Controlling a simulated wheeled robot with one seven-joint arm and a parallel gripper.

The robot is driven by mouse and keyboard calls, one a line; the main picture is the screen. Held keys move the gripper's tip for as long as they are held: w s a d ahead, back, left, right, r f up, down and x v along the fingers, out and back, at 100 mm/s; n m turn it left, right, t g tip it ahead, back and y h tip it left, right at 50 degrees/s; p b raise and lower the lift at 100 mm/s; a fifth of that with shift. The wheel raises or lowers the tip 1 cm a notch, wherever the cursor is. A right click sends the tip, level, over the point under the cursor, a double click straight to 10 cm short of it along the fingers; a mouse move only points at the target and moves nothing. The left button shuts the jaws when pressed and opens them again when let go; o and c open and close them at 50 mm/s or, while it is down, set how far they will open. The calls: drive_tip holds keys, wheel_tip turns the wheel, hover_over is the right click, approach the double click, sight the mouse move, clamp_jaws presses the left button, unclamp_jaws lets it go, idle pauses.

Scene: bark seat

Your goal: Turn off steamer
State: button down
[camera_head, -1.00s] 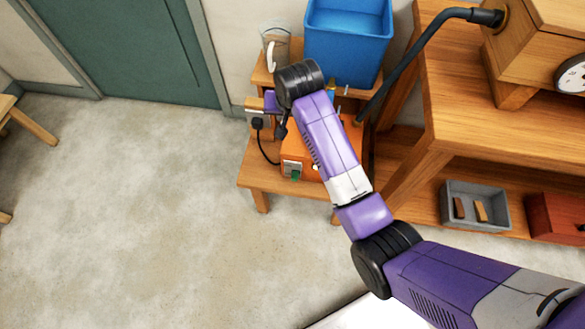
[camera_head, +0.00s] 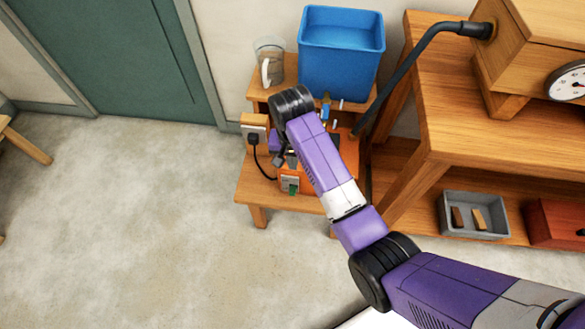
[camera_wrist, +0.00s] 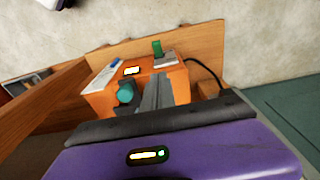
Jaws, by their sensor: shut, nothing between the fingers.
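The steamer is an orange box (camera_head: 287,175) on a low wooden stand, partly hidden behind my arm. A green switch (camera_head: 292,188) sits on a pale plate at its front edge. In the wrist view the orange steamer (camera_wrist: 105,98) shows the green switch (camera_wrist: 157,48) standing up, a lit indicator (camera_wrist: 132,70) and a teal round cap (camera_wrist: 125,92). My gripper (camera_wrist: 157,80) is shut and empty over the steamer, with the switch beyond its tips. Whether the tips touch the box cannot be told. In the head view my gripper (camera_head: 280,159) is mostly hidden by my wrist.
A black hose (camera_head: 397,82) runs to a wooden box (camera_head: 520,55) with a dial. A socket (camera_head: 254,133) with a plugged cord is left of the steamer. A blue bin (camera_head: 340,55) and clear jug (camera_head: 269,62) stand behind. The floor (camera_head: 130,210) at left is clear.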

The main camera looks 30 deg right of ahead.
drive_tip(key=b, duration=0.2)
hover_over(291, 195)
drive_tip(key=w+d, duration=0.2)
drive_tip(key=w, duration=0.1)
wheel_tip(291, 195, down, 8)
drive_tip(key=shift+s+d+f, duration=0.1)
drive_tip(key=shift+s+f, duration=0.05)
drive_tip(key=shift+f, duration=0.05)
drive_tip(key=shift+s+a+f, duration=0.2)
drive_tip(key=shift+s+f, duration=0.05)
drive_tip(key=shift+f, duration=0.3)
drive_tip(key=shift+s+a+f, duration=0.15)
drive_tip(key=shift+s+f, duration=0.1)
drive_tip(key=shift+f, duration=0.25)
drive_tip(key=shift+s+a+f, duration=0.2)
drive_tip(key=shift+s+f, duration=0.05)
drive_tip(key=shift+f, duration=0.35)
